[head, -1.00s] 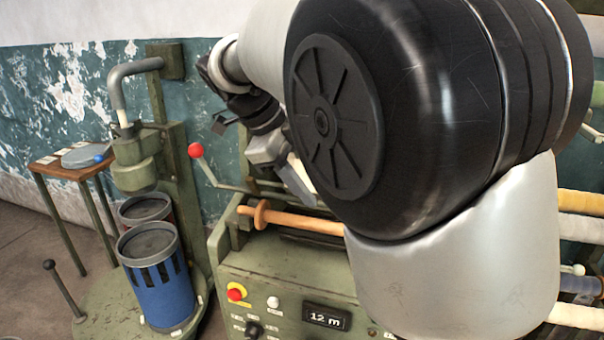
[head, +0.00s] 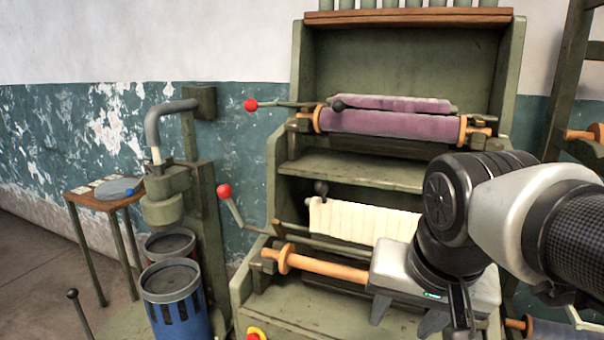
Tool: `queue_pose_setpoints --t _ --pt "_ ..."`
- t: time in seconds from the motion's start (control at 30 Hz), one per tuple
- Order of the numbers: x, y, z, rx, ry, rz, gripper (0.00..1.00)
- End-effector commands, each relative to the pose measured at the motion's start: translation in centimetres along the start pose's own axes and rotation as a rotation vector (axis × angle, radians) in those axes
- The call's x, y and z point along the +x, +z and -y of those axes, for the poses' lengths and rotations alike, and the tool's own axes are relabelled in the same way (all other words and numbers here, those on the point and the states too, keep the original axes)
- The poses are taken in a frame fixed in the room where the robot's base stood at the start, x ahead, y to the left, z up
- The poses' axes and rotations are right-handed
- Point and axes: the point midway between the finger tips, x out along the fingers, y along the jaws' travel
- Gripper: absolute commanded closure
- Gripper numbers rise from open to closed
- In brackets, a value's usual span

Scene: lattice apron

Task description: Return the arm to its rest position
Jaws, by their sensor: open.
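My arm (head: 520,210) reaches in from the right edge of the head view, bent, with its dark joint in front of the machine. My gripper (head: 406,318) is at its end, a pale grey body with dark fingers pointing down. The fingers are apart and I see nothing between them. It is in front of the right part of the lower wooden roller (head: 325,263) and hides that end. I cannot tell how far it stands from the roller.
The green machine (head: 400,52) holds a purple roll (head: 390,124) and a cream cloth (head: 350,220). Red-knobbed levers (head: 224,191) stick out left. A pump stand (head: 165,195), blue bin (head: 178,315) and small table (head: 90,195) stand left. Open floor (head: 40,260) shows far left.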

Motion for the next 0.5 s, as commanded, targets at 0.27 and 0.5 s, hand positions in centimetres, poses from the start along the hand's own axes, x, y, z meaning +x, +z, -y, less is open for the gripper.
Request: queue_pose_setpoints --t 0.27,0.5 --pt "-2.6 1.9 -0.8 -0.314 -0.017 -0.085 0.55" --pt "-8.9 -0.8 0.0 -0.313 -0.017 -0.082 0.55"
